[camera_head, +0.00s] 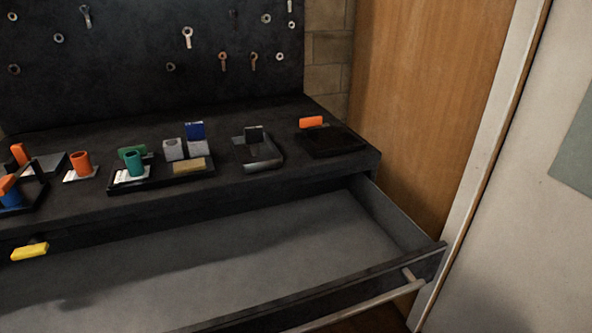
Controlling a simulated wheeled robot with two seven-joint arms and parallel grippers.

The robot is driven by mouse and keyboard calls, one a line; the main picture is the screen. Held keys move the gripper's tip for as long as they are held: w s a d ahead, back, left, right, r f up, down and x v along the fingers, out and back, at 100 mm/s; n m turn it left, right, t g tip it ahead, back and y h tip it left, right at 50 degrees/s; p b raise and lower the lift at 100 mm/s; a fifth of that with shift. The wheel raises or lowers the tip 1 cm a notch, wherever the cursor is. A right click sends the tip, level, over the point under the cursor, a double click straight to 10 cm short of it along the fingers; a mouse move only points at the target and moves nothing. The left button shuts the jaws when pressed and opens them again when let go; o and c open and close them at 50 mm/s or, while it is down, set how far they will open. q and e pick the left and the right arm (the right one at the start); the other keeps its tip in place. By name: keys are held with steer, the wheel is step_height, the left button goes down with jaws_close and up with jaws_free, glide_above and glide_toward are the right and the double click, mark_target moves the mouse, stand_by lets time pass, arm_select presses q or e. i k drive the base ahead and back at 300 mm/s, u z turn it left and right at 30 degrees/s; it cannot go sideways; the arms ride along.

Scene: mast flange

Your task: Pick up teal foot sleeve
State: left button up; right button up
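The teal foot sleeve (134,163) is a short upright hollow cylinder. It stands on a white labelled card at the left part of a black tray (150,184) on the dark bench top. A green block (131,151) is close behind it. Neither of my grippers shows in the head view.
An orange sleeve (81,163) stands left of the tray. Grey blocks (173,150), a blue block (195,131) and a tan block (189,166) are to the right. An open, mostly empty drawer (250,250) juts out below the bench. A yellow piece (29,252) is at left.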

mark_target(136, 171)
steer(key=u, duration=1.4)
steer(key=k, duration=0.35)
